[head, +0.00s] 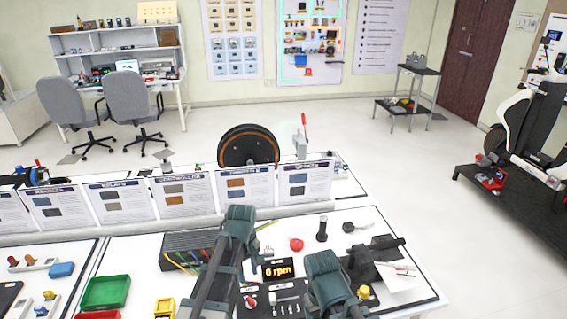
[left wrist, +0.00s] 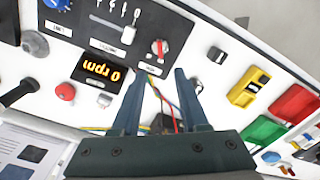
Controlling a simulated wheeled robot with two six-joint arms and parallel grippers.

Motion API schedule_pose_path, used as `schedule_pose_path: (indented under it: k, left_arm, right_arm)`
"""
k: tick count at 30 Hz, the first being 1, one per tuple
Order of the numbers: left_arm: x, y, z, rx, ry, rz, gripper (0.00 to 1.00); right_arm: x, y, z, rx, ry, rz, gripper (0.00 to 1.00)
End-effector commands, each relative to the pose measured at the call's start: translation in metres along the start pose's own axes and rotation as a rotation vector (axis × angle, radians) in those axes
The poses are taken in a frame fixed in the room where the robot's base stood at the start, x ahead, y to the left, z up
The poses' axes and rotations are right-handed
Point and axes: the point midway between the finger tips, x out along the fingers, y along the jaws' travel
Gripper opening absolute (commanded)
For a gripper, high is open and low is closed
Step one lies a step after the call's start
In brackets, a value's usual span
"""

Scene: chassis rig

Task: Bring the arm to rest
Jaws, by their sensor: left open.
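My left arm reaches up over the middle of the bench in the head view. My left gripper (head: 232,255) is partly hidden there by its own arm. In the left wrist view its two dark fingers (left wrist: 157,78) stand apart with nothing held between them. They are above the bench, over coloured wires and near a black control panel with a red knob (left wrist: 158,48). Part of my other arm shows at the lower middle of the head view, but I cannot make out its gripper.
The bench holds a 0 rpm display (head: 278,269), a grey finned box (head: 190,243), a green bin (head: 106,292), a yellow part (head: 164,308) and a red button (head: 296,244). Upright placards (head: 182,190) run along the back. A black wheel (head: 248,146) stands behind them.

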Motion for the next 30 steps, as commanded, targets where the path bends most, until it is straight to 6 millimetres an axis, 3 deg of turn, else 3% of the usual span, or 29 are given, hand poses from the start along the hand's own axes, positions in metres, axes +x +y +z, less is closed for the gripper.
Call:
schedule_pose_path:
  k: [9,13,18,30]
  left_arm:
    - [-0.001,-0.016,0.125,0.73,0.008,-0.073,0.44]
    - [-0.001,-0.025,0.158,0.983,0.006,-0.099,0.44]
    - [-0.002,-0.03,0.173,1.121,0.002,-0.116,0.44]
    - [-0.002,-0.029,0.173,1.129,0.002,-0.117,0.44]
  right_arm:
    - [0.0,0.0,0.0,0.0,0.0,0.0,0.72]
    - [0.0,0.0,0.0,0.0,0.0,0.0,0.72]
    - [0.0,0.0,0.0,0.0,0.0,0.0,0.72]
    - [0.0,0.0,0.0,0.0,0.0,0.0,0.72]
